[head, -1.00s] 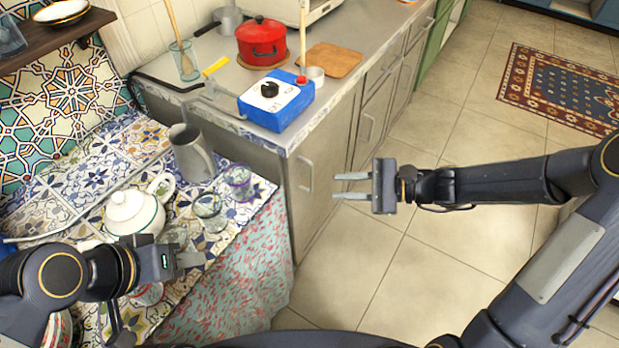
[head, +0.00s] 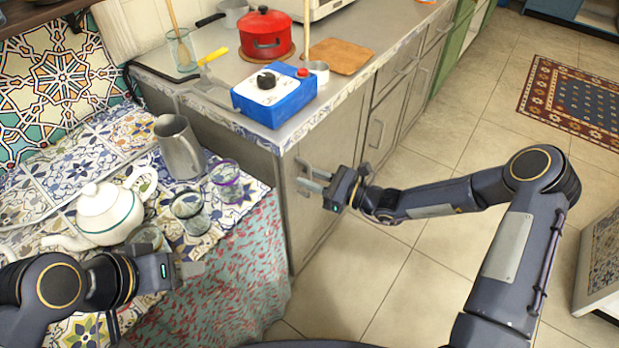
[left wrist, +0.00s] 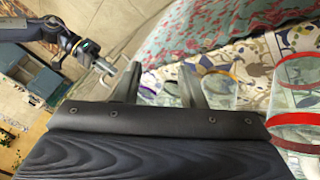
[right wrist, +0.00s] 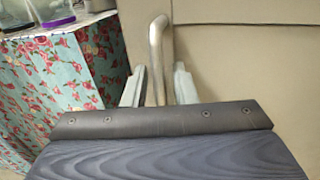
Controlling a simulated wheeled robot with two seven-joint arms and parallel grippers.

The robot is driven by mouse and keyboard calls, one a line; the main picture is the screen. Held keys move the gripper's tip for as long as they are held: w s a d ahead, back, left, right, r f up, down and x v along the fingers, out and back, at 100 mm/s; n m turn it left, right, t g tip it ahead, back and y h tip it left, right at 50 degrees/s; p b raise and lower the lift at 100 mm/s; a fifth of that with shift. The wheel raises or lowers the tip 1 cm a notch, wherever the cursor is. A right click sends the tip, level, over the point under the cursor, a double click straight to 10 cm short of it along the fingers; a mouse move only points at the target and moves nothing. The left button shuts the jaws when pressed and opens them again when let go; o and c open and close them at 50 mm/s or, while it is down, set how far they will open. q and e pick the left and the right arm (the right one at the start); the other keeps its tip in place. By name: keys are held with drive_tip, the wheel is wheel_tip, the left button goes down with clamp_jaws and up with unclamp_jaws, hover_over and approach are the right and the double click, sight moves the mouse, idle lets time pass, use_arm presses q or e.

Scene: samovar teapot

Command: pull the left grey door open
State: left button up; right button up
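The left grey door (head: 303,232) is the cabinet door nearest me under the counter, and it looks closed. Its upright metal handle (right wrist: 157,58) shows in the right wrist view, between the two fingers of my right gripper (right wrist: 160,85). The fingers stand apart on either side of the handle, with a visible gap on each side. In the head view my right gripper (head: 306,179) is at the upper part of the door. My left gripper (head: 188,270) is over the tiled table; its fingers (left wrist: 158,85) are apart, with nothing clearly held between them.
The tiled table with a white teapot (head: 108,213), a metal jug (head: 179,148) and glasses (head: 190,210) stands left of the door. A blue box (head: 273,98) and a red pot (head: 266,34) sit on the counter above. The floor (head: 385,275) before the door is clear.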

drive_tip(key=shift+w+a, duration=0.1)
drive_tip(key=shift+a, duration=0.05)
clamp_jaws()
